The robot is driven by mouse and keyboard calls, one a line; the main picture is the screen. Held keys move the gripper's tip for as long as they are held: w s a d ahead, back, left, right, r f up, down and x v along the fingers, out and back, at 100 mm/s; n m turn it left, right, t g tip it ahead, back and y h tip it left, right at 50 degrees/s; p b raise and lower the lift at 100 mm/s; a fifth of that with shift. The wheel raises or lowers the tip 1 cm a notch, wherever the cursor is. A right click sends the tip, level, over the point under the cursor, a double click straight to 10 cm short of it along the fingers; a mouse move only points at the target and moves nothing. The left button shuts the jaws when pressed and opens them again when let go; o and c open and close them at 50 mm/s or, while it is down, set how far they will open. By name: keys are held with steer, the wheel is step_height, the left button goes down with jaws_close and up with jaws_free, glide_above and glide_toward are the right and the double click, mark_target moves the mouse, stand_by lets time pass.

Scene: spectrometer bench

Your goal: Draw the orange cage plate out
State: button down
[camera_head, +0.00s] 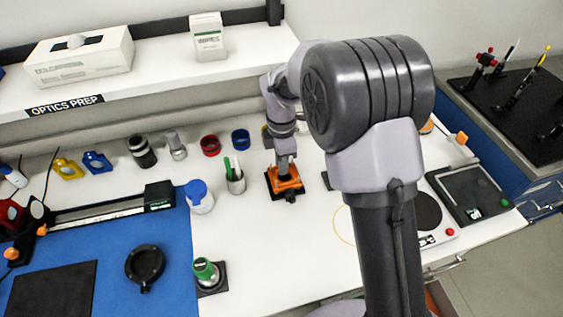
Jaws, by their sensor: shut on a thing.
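The orange cage plate (290,184) is at the middle of the white bench, low over or on a small black base; I cannot tell whether they touch. My gripper (285,172) comes down on it from above and is shut on it. The fingertips and the grip itself are small and partly hidden by the wrist. My arm's large grey links cover the bench to the right of it.
A cup with green pens (236,183) and a blue-lidded jar (199,198) stand close on the left. Red (210,146) and blue (240,139) rings lie behind. The white bench directly in front of the plate is clear.

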steer(key=shift+r+p, duration=1.9)
steer(key=shift+r, duration=0.1)
steer(key=shift+r+p, duration=0.8)
steer(key=shift+p, duration=0.1)
